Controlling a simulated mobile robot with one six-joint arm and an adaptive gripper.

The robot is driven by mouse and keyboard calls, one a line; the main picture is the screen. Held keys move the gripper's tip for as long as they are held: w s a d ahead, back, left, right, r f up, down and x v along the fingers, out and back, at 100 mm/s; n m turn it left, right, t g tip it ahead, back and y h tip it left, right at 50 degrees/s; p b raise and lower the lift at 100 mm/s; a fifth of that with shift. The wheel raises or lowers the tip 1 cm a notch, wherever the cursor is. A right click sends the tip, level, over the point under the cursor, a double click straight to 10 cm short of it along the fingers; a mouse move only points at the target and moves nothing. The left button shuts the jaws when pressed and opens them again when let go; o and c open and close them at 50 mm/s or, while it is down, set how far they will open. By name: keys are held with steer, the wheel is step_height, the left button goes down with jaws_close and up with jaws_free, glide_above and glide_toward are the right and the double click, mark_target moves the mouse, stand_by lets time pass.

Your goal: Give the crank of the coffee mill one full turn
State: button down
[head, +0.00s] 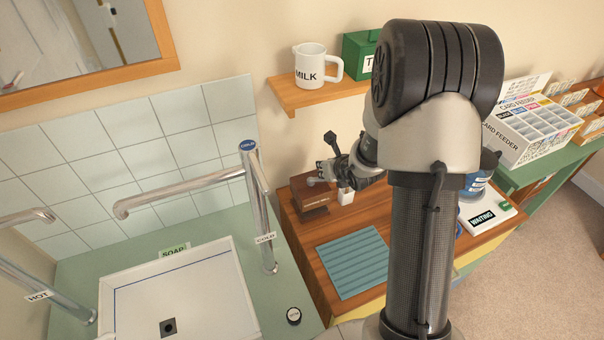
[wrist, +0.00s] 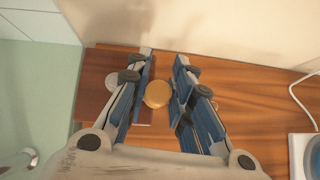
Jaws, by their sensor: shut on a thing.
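The coffee mill (head: 312,194) is a dark brown wooden box with a label, at the back left of the wooden counter. In the wrist view its brown body (wrist: 92,100) lies partly under the left finger. My gripper (head: 337,163) is over the mill's right side, pointing down in the wrist view (wrist: 163,62). A round tan knob (wrist: 157,94), seemingly the crank's, sits between the fingers, and the gripper is shut on it. The crank's arm is mostly hidden by the fingers.
A ribbed teal mat (head: 352,262) lies in front of the mill. The sink (head: 180,300) and tall cold tap (head: 258,205) stand to the left. A shelf (head: 322,92) with a milk mug (head: 315,66) hangs above.

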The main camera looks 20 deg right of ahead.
steer(key=shift+s+a+f, duration=0.1)
steer(key=shift+s+f, duration=0.1)
steer(key=shift+s, duration=0.3)
steer(key=shift+s+a+f, duration=0.1)
steer(key=shift+s+f, duration=0.1)
steer(key=shift+s, duration=0.25)
steer(key=c, duration=1.8)
jaws_free()
steer(key=shift+c, duration=0.2)
steer(key=o, duration=0.4)
steer(key=shift+s+d, duration=0.15)
steer(key=shift+s, duration=0.1)
steer(key=v, duration=1.2)
steer(key=shift+w+r, duration=0.3)
steer(key=shift+r, duration=0.2)
